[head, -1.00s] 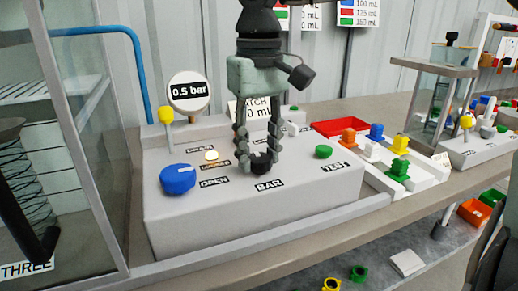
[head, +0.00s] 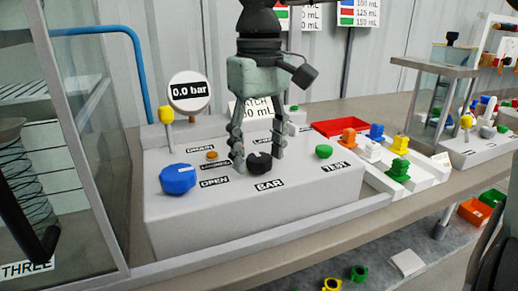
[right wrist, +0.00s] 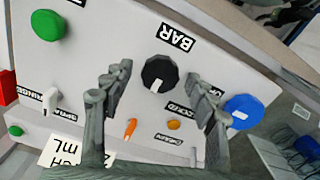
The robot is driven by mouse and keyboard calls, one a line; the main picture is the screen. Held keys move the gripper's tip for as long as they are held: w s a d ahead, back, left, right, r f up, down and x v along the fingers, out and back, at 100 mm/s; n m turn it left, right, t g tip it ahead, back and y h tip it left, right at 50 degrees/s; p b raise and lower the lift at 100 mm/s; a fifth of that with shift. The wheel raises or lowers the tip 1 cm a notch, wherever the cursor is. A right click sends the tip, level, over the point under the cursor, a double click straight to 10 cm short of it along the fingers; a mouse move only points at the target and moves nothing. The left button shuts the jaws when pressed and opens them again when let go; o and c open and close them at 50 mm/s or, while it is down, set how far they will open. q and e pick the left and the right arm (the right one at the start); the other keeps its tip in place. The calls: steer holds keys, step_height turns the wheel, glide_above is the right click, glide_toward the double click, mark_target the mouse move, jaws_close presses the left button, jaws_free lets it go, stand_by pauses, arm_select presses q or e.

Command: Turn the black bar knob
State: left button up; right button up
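The black bar knob (head: 259,163) sits on the sloped grey panel (head: 300,205) behind the BAR label. In the right wrist view the knob (right wrist: 160,73) shows a white pointer mark on its face. My right gripper (head: 258,160) points down over the knob, with its fingers spread on either side. In the right wrist view the right gripper's fingers (right wrist: 160,85) stand clear of the knob, with gaps on both sides. My left gripper is not in view.
A blue knob (head: 178,179) is left of the black knob and a green button (head: 324,151) is right. A yellow-topped lever (head: 166,115) and an unlit amber lamp (head: 212,154) are behind. A tray of coloured pieces (head: 405,175) lies to the right.

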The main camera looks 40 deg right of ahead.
mark_target(259, 157)
step_height(259, 157, up, 12)
stand_by(0.6)
stand_by(0.5)
